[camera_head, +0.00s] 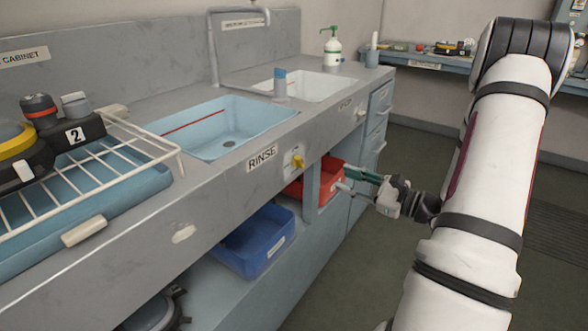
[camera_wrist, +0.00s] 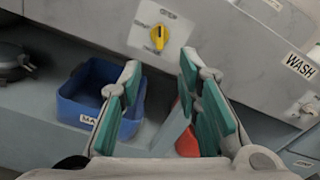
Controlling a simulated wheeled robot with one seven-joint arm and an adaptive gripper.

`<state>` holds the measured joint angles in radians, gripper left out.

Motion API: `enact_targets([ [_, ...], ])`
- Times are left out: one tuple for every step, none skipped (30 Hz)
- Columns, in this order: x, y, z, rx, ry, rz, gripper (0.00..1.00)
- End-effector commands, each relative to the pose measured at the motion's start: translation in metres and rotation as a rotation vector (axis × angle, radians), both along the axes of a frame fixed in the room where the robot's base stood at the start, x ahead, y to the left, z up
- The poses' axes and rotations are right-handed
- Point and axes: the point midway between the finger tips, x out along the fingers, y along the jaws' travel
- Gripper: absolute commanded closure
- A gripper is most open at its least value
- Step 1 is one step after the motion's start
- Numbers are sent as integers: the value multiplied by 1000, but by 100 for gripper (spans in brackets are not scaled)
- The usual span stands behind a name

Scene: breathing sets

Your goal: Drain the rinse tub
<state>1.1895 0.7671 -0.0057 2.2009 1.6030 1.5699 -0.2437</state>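The rinse tub (camera_head: 232,118) is a light-blue basin set in the grey counter, with a red line on its wall and a dark drain at the bottom. I cannot clearly tell its water level. A yellow knob (camera_head: 297,160) sits on the counter front beside the RINSE label (camera_head: 262,158). In the wrist view the knob (camera_wrist: 157,37) stands on a pale plate with small, unclear lettering, ahead of the fingertips. My gripper (camera_head: 343,179) is open and empty, to the right of the knob and apart from it. Its green-padded fingers (camera_wrist: 159,68) show in the wrist view.
A blue bin (camera_head: 258,242) and a red bin (camera_head: 308,186) sit on the shelf below the counter. A second, white basin (camera_head: 310,86) has its own WASH label (camera_wrist: 300,64). A wire rack (camera_head: 110,165) holds gear at left. Floor is clear before the counter.

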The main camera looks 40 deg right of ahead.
Motion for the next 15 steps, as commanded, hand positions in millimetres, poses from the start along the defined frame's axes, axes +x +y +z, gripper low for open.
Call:
enact_targets([
  [3, 1, 0, 0, -1, -1, 69],
  [6, 2, 0, -1, -1, 0, 69],
  [11, 4, 0, 0, -2, 2, 69],
  [14, 6, 0, -1, -1, 3, 69],
  [19, 8, 0, 0, -2, 4, 69],
  [25, 11, 0, 0, -2, 4, 69],
  [31, 13, 0, -2, -1, 6, 69],
  [36, 14, 0, -2, -2, 5, 69],
  [44, 17, 0, -2, -1, 6, 69],
  [50, 20, 0, -2, -1, 6, 69],
  [55, 22, 0, -1, -1, 6, 69],
  [63, 25, 0, -1, -1, 7, 69],
  [68, 27, 0, -1, -1, 6, 69],
  [74, 29, 0, -1, -1, 6, 69],
  [81, 31, 0, -1, -1, 6, 69],
])
